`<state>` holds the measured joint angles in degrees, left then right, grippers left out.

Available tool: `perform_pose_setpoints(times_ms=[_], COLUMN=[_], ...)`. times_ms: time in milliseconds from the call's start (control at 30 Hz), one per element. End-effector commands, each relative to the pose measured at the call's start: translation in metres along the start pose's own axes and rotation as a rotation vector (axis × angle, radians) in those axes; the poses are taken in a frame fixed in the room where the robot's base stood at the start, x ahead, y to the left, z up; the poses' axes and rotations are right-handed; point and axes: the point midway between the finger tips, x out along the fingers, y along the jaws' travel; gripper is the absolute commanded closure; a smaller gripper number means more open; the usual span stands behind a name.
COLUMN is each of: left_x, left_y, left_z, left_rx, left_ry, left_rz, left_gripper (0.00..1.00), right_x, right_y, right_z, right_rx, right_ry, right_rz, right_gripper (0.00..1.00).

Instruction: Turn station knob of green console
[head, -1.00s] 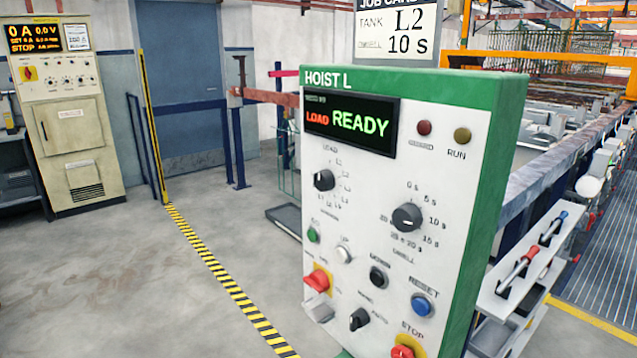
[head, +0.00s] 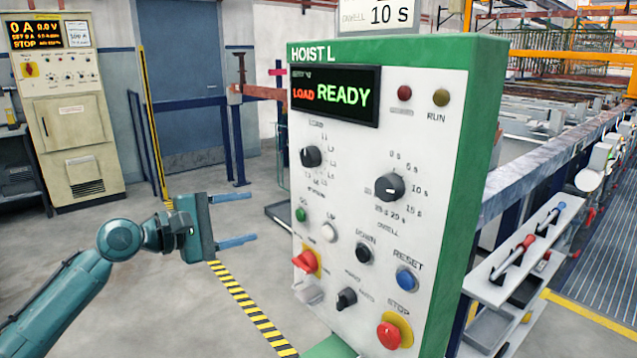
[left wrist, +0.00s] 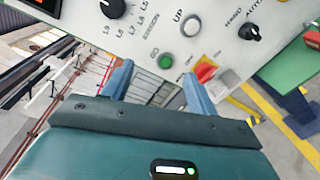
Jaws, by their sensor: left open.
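The green console (head: 484,170) labelled HOIST L stands in the middle of the head view, its white face toward me. Its display (head: 336,95) reads LOAD READY. The station knob (head: 311,157), black with a ring of position marks, sits at the upper left of the face, below the display. It also shows at the top of the left wrist view (left wrist: 113,8). My left gripper (head: 254,218) is open and empty, left of the console and lower than the knob, its fingers pointing at the panel without visible contact. My right gripper is not in view.
The dwell knob (head: 389,187), green button (head: 300,214), red switch (head: 306,262) and red stop button (head: 389,335) share the panel. A shelf with tools (head: 523,250) stands to the right. Open floor with a striped line (head: 240,300) lies to the left.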

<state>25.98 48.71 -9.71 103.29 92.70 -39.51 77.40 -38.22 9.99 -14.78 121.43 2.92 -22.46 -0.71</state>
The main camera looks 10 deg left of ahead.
Motion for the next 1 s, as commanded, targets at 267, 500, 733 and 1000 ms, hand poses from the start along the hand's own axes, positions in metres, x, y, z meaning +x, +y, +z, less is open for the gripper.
perform_pose_setpoints(times_ms=[267, 500, 733, 1000], left_x=[-0.028, 0.003, 0.053, 0.092], left_y=[0.083, 0.090, 0.093, 0.094], left_z=[0.020, 0.026, 0.031, 0.033], left_rx=[-0.233, -0.239, -0.237, -0.237], left_ry=[-0.105, -0.112, -0.111, -0.108], left_rz=[0.070, 0.073, 0.071, 0.071], left_gripper=[0.42, 0.42, 0.42, 0.42], right_x=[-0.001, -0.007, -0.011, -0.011], right_y=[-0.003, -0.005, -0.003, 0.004], right_z=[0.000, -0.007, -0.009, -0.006], right_rx=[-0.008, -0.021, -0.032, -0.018], right_ry=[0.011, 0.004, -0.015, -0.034], right_rz=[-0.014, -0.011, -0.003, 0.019], right_gripper=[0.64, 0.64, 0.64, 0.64])
